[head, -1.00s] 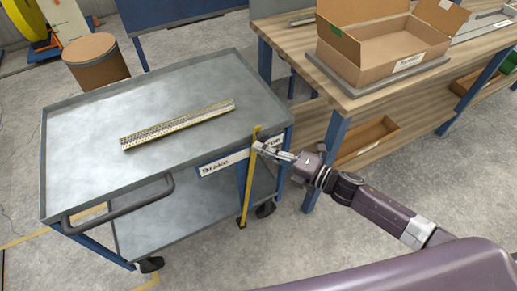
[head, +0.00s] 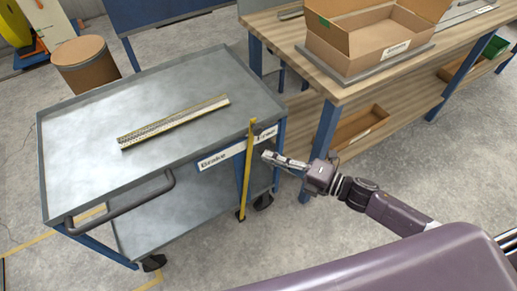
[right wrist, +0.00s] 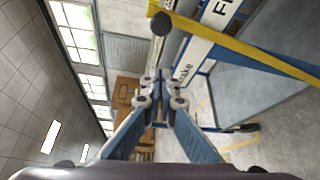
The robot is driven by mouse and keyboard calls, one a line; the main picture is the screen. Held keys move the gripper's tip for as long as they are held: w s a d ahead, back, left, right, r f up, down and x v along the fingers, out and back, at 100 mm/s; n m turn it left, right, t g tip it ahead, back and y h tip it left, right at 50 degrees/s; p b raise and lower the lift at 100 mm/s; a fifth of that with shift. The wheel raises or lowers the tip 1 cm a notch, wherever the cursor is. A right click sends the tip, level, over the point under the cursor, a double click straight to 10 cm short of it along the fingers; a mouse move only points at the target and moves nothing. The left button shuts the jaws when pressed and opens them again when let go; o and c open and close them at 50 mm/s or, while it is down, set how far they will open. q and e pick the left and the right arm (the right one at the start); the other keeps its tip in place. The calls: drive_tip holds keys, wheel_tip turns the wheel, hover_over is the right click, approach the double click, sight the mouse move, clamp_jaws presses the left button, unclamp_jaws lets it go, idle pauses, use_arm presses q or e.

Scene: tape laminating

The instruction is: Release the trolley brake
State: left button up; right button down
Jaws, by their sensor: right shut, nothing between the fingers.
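The trolley (head: 85,130) stands at left with a grey top and a white label strip reading "Brake" (head: 222,158) and "Free" (head: 266,133) on its near side. A yellow brake lever (head: 245,175) stands nearly upright across the strip, between the two words. It also shows in the right wrist view (right wrist: 240,47), with a dark knob (right wrist: 161,22) at its end. My right gripper (head: 266,156) is shut and empty, just right of the lever and apart from it. Its fingertips (right wrist: 160,88) show in the right wrist view. My left gripper is out of view.
A perforated metal strip (head: 174,122) lies on the trolley top. A wooden workbench (head: 300,62) with an open cardboard box (head: 365,45) stands at right, close to the trolley. A brown drum (head: 86,66) stands behind. The floor in front is clear.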

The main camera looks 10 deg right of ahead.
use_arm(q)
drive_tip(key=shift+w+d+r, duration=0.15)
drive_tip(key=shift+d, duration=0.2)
use_arm(e)
drive_tip(key=shift+v, duration=1.2)
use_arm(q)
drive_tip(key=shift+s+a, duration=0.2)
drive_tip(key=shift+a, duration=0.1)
use_arm(e)
drive_tip(key=shift+s+a, duration=0.15)
